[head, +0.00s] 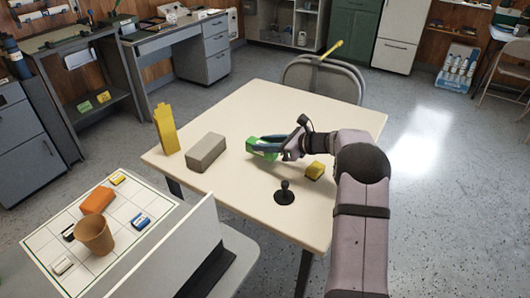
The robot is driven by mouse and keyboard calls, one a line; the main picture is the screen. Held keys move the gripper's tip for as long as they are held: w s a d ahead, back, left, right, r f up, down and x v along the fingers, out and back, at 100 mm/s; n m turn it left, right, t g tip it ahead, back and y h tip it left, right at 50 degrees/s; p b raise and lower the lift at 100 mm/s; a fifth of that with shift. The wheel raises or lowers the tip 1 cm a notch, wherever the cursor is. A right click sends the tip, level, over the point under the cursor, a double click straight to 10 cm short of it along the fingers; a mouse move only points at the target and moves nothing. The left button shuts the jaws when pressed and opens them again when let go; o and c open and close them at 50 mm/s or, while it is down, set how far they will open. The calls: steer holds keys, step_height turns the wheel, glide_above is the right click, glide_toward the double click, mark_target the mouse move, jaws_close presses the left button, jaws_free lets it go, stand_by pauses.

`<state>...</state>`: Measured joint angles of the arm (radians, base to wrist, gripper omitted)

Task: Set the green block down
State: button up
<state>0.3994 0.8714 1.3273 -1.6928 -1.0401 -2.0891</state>
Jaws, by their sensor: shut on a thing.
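The green block (262,153) is at the middle of the cream table (290,110). My gripper (272,146) comes in from the right and is shut on the green block, with its dark fingers along the block. The block sits close to the tabletop in this view; I cannot tell whether it touches the table. Part of the block is hidden by the fingers.
On the table stand a grey-brown block (206,151), a tall yellow object (166,130), a small yellow block (315,170) and a black knobbed stand (285,194). A gridded board (120,205) at lower left holds an orange block (97,200) and a brown cup (95,236). The table's far part is clear.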

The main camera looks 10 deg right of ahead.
steer(key=shift+f, duration=1.8)
steer(key=shift+f, duration=0.15)
steer(key=o, duration=1.1)
steer(key=shift+r, duration=0.2)
steer(key=b+v, duration=0.1)
steer(key=v, duration=1.1)
